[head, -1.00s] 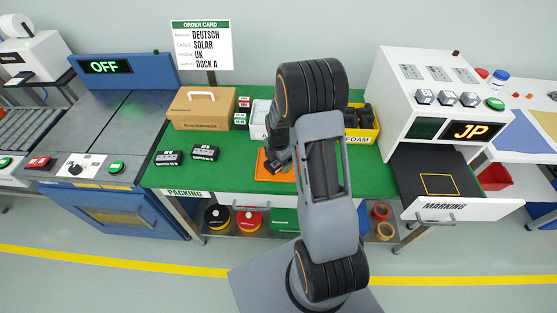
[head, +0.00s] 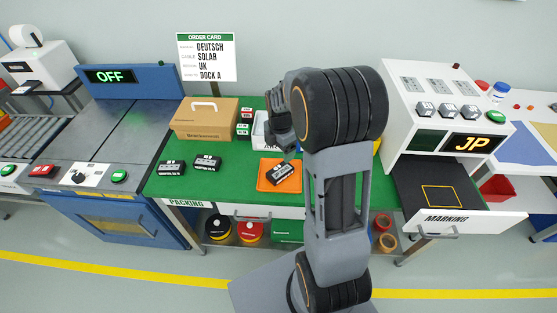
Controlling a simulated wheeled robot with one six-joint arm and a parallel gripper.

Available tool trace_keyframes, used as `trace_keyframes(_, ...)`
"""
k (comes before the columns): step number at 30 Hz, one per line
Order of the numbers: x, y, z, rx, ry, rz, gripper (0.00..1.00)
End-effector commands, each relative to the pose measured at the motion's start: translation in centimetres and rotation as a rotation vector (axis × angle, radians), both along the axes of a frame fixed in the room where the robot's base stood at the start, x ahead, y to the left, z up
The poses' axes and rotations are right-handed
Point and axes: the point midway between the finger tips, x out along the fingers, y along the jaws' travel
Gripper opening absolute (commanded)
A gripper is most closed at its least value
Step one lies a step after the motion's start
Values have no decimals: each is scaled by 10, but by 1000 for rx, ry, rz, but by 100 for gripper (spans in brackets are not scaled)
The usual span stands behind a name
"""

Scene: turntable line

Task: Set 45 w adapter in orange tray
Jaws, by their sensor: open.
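The orange tray (head: 264,183) lies on the green packing table. A black adapter with a pale label (head: 283,172) lies slanted in it, towards its right side; I cannot read its wattage. Two similar adapters, one at the left (head: 171,169) and one beside it (head: 207,163), lie on the green mat left of the tray; their small front labels are too blurred to read surely. My gripper (head: 276,138) is open and empty, above and behind the tray, apart from the adapter. My arm hides part of the table right of the tray.
A brown cardboard case (head: 206,120) stands behind the adapters, with small labelled blocks (head: 245,122) to its right. An order card (head: 207,57) stands at the back. A white marking machine (head: 440,110) with an open drawer is at the right. Green mat between adapters and tray is clear.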

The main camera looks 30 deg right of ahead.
Motion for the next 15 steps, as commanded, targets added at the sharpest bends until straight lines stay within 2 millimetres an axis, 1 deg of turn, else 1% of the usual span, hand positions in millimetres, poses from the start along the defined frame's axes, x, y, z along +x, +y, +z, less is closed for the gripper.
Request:
trace_keyframes(2,-7,9,16,-2,-23,-96,84)
trace_keyframes(5,-24,24,40,2,-63,-311,84)
trace_keyframes(6,-33,31,50,9,-83,-417,84)
trace_keyframes(8,-48,42,63,24,-111,-586,84)
trace_keyframes(9,-59,48,71,38,-128,-700,84)
trace_keyframes(12,-85,63,87,82,-166,-973,84)
trace_keyframes(15,-108,75,96,135,-194,-1220,84)
